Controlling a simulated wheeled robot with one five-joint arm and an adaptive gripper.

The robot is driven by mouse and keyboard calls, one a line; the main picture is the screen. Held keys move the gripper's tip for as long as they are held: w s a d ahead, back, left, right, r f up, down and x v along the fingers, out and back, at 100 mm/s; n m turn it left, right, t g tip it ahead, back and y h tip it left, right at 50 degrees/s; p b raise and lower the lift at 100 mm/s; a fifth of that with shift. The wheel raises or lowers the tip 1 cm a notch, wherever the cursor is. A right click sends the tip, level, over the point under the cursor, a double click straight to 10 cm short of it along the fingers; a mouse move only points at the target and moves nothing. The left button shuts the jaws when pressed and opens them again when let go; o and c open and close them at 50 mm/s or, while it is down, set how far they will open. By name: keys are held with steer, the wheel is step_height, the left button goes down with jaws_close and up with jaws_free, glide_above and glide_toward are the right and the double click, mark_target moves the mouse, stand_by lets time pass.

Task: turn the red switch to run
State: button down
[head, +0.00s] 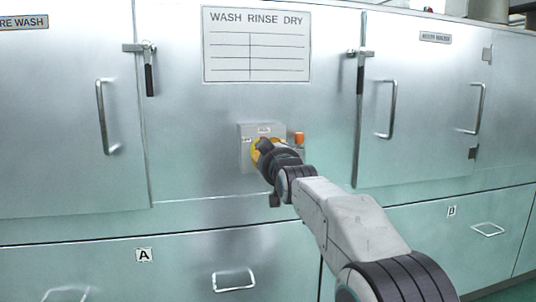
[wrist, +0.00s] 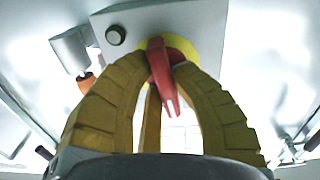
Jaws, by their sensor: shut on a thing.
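The red switch (wrist: 158,72) is a red handle on a round yellow plate (wrist: 183,50), seen in the wrist view. The plate is on the front of a grey box (head: 247,158), which is fixed to the metal cabinet front. My gripper (wrist: 163,68) has yellow ribbed fingers, which are shut on the red handle from both sides. In the wrist view the handle's pale-marked end points down the picture. In the head view my gripper (head: 264,149) covers the handle, and only some yellow shows. The small labels on the box are too small to read.
A small grey part with an orange piece (head: 299,138) sits just right of the box. A WASH RINSE DRY chart (head: 257,45) is above. Cabinet doors with handles (head: 102,118) and latches (head: 149,70) flank the box. A drawer handle (head: 234,280) is below.

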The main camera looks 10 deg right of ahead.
steer(key=shift+a+m, duration=0.1)
steer(key=shift+m, duration=0.5)
steer(key=c, duration=1.1)
jaws_free()
steer(key=shift+o, duration=0.2)
steer(key=s, duration=1.2)
